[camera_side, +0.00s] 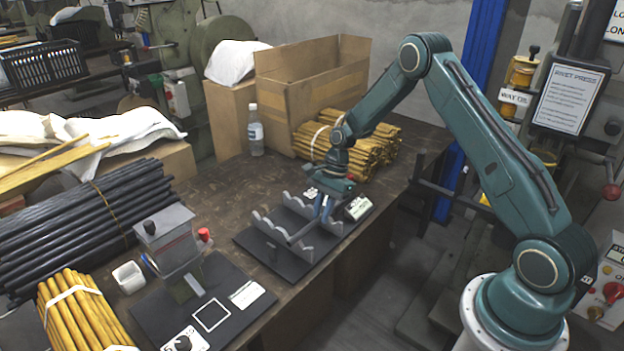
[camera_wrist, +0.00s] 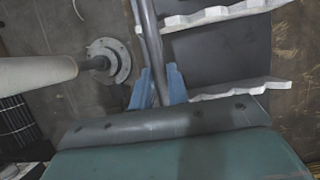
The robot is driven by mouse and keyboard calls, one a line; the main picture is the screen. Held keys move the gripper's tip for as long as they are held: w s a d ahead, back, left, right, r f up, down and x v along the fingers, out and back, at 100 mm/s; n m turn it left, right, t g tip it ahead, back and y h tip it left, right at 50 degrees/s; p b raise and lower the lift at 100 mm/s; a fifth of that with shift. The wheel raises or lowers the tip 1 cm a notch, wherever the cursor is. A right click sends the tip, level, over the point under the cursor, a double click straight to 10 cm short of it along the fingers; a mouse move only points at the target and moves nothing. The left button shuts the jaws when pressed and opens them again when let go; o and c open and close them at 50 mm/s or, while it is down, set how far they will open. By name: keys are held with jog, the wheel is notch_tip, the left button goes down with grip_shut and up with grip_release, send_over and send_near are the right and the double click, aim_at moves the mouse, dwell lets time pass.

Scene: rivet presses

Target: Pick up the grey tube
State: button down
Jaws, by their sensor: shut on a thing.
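The grey tube (camera_side: 303,234) shows in the side view at a scalloped grey rack (camera_side: 268,231) on a dark base plate. In the wrist view the tube (camera_wrist: 149,35) runs from the top edge down between two blue fingers. My gripper (camera_side: 325,210) reaches down over the rack in the side view. In the wrist view my gripper (camera_wrist: 158,88) is shut on the tube, with one finger on each side. The tube's far end is cut off in the wrist view. I cannot tell whether the tube still touches the rack.
A grey press block (camera_side: 166,236) on a dark plate stands left of the rack. Dark rods (camera_side: 85,220) and yellow rods (camera_side: 85,312) lie farther left. A bottle (camera_side: 255,132), a cardboard box (camera_side: 310,85) and yellow bundles (camera_side: 375,150) stand behind. Bare table lies between.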

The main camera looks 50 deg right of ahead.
notch_tip(320, 180, up, 15)
jog(key=shift+r, duration=0.2)
jog(key=shift+w, duration=0.15)
dwell(0.7)
